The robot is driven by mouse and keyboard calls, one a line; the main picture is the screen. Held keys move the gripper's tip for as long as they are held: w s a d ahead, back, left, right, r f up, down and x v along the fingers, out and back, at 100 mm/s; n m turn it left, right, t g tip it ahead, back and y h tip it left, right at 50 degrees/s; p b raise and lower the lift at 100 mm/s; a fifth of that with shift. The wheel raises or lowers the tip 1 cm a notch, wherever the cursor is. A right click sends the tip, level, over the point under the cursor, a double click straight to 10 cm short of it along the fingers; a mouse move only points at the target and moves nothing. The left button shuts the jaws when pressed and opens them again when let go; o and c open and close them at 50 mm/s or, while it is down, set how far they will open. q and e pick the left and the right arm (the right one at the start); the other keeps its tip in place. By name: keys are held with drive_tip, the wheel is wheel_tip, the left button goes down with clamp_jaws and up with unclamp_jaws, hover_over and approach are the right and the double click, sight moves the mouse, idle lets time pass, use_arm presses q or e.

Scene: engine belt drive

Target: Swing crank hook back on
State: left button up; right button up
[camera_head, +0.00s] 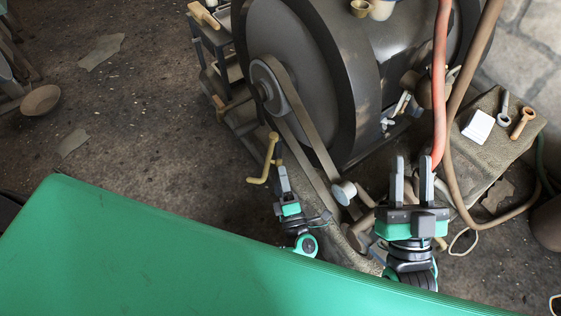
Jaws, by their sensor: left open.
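A yellow crank-shaped hook (269,160) shows left of the belt, with its lower end bent to the left. My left gripper (281,173) is open, just right of and below the hook. I cannot tell whether its fingers touch the hook. My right gripper (412,170) is open and empty, its two fingers pointing up and apart. A belt (308,140) runs from the hub pulley (265,86) on the big flywheel (290,50) down to a small pulley (344,192). What the hook is mounted on is hard to make out.
A red hose (440,80) and a brown hose (463,110) hang close to my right gripper. A stone block (480,165) at the right carries a white card (478,126) and tools. My green body panel fills the lower left. Dirt floor lies open at left.

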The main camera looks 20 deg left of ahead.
sight(280, 162)
use_arm(q)
drive_tip(key=shift+x, duration=2.35)
clamp_jaws()
